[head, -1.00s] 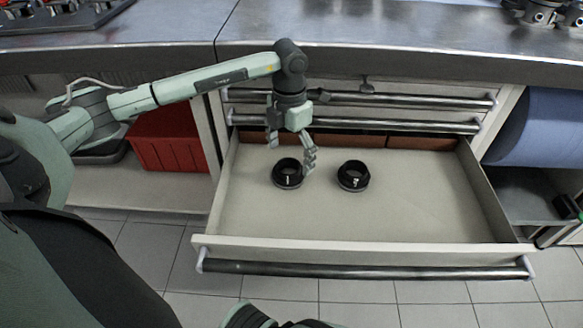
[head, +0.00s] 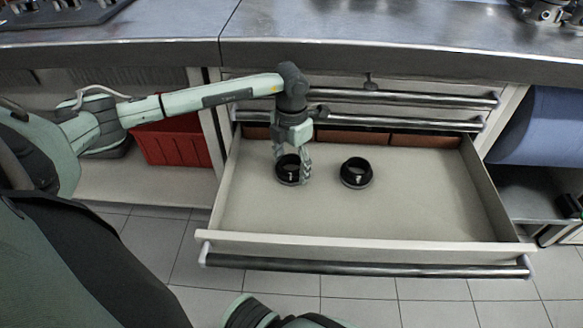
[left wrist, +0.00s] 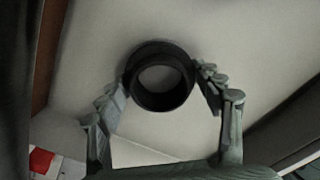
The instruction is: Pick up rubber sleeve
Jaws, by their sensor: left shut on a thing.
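Two black rubber sleeves stand in the open drawer. The left sleeve (head: 288,178) is at my left gripper (head: 292,171), whose fingers reach down on either side of it. The left wrist view shows this black ring (left wrist: 160,102) between the fingertips of my left gripper (left wrist: 162,82), with the fingers closed on its sides. It appears to be at the drawer floor; I cannot tell if it is lifted. The other sleeve (head: 356,182) stands apart to the right, untouched. My right gripper is not in view.
The drawer (head: 420,205) is pulled out, with its floor mostly clear on the right and front. Closed drawers with bar handles (head: 400,98) sit above it, under the metal worktop (head: 380,40). A red bin (head: 175,145) stands on the shelf at left.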

